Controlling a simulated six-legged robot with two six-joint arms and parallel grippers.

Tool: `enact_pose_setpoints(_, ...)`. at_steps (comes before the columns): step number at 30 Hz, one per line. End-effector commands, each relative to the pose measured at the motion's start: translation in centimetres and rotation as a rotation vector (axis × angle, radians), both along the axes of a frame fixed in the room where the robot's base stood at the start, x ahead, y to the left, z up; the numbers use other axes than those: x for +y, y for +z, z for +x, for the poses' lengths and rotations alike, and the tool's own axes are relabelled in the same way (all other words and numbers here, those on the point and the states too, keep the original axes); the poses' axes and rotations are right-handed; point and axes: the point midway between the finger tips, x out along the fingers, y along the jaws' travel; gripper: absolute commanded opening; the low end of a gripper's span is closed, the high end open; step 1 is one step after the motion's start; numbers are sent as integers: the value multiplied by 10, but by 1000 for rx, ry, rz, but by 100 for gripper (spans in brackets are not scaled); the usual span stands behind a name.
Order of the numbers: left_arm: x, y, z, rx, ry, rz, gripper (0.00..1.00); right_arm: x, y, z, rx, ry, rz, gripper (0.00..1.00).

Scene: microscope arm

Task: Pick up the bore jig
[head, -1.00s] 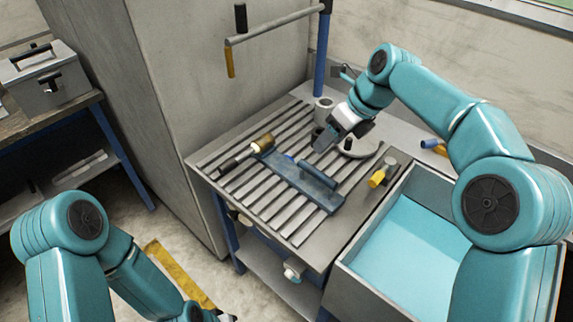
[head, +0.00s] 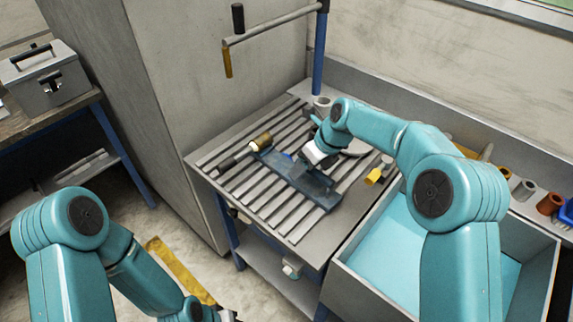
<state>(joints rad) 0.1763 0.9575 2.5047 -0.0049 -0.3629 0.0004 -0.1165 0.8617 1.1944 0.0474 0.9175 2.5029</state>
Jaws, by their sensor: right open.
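A long blue plate (head: 321,195), which looks like the bore jig, lies diagonally on the slatted bench top. My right gripper (head: 299,171) is open, low over the middle of the plate, and it hides part of the plate. I cannot tell whether its fingers touch the plate or stand around anything on it. My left gripper (head: 228,316) is only partly in view at the bottom edge, away from the bench, and its jaws are too cut off to read.
A brass-headed tool (head: 262,142) lies left of the plate on the slatted bench (head: 205,160). A yellow-ended piece (head: 374,176) lies to the right. A grey cup (head: 322,104) stands behind. An open bin (head: 385,245) with a pale blue inside is at the right front.

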Motion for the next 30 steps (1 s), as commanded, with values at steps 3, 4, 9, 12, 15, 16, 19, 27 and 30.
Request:
enact_pose_setpoints(3, 0, 0, 0, 0, 0, 0, 43, 0, 0, 0, 1, -1, 0, 45)
enact_pose_setpoints(4, 0, 0, 0, 0, 0, 0, 43, 0, 0, 0, 1, -1, 0, 35)
enact_pose_setpoints(9, 0, 0, 0, 0, 0, 0, 43, 0, 0, 0, 1, -1, 0, 0)
enact_pose_setpoints(12, 0, 0, 0, 0, 0, 0, 43, 0, 0, 0, 1, 0, -1, 0)
enact_pose_setpoints(15, 0, 0, 0, 0, 0, 0, 43, 0, 0, 0, 1, 0, -1, 0)
enact_pose_setpoints(16, 0, 0, 0, 0, 0, 0, 43, 0, 0, 0, 1, 0, -1, 0)
enact_pose_setpoints(19, 0, 0, 0, 0, 0, 0, 43, -1, 0, 0, 0, -1, 0, 0)
enact_pose_setpoints(27, 0, 0, 0, 0, 0, 0, 43, -1, 1, 0, -1, -1, 0, 0)
enact_pose_setpoints(30, 0, 0, 0, 0, 0, 0, 43, -1, 1, 0, -1, -1, 0, 0)
